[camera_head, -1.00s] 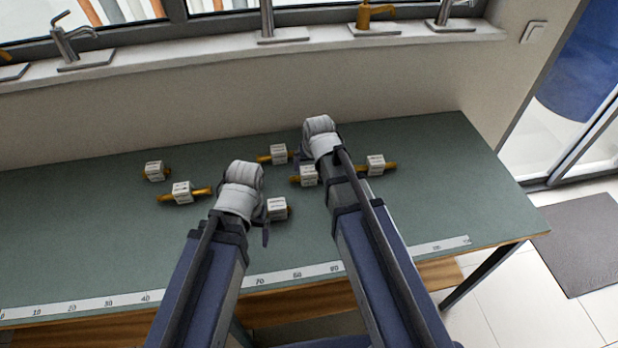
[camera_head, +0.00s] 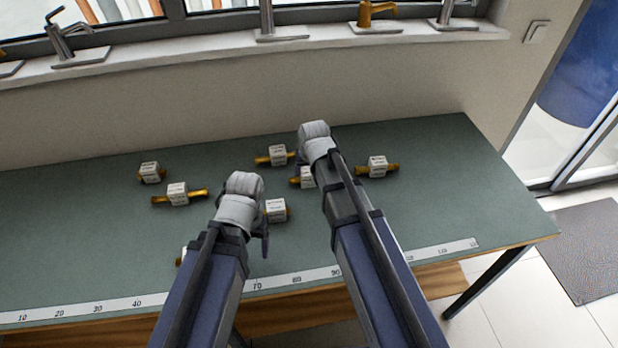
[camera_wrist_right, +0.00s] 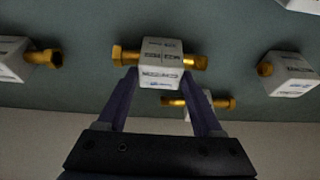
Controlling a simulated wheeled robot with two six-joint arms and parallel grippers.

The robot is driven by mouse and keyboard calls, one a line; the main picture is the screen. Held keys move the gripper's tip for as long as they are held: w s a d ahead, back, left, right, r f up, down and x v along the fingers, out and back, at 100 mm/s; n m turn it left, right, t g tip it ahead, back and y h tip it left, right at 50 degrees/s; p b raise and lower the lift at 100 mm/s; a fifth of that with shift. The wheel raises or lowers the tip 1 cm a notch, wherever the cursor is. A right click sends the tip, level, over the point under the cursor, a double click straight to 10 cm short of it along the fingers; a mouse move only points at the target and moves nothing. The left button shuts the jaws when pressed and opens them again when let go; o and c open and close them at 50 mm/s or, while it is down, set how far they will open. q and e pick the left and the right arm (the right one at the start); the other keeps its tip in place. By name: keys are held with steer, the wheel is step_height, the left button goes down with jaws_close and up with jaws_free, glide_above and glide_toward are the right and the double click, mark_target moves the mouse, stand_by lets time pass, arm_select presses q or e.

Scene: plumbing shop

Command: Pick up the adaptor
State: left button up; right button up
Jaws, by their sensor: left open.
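Several brass fittings, each with a white labelled block, lie on the green table; the labels are too small to tell which is the adaptor. My right gripper (camera_wrist_right: 160,100) is open in the right wrist view. One fitting (camera_wrist_right: 160,75) shows between and just ahead of its fingertips, and I cannot tell whether they touch it. In the head view my right gripper (camera_head: 300,165) is mostly hidden by its wrist, beside a partly covered fitting (camera_head: 307,177). My left gripper (camera_head: 264,235) is open, largely hidden by its wrist, near another fitting (camera_head: 275,210).
Other fittings lie at the left (camera_head: 177,194), far left (camera_head: 150,172), back (camera_head: 277,155) and right (camera_head: 377,167). One (camera_head: 181,257) is partly hidden by my left arm. A ruler strip (camera_head: 290,280) runs along the front edge. The table's right side is clear. Taps stand on the sill behind.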

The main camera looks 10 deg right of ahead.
jaws_close()
stand_by(0.3)
steer(key=shift+r, duration=0.2)
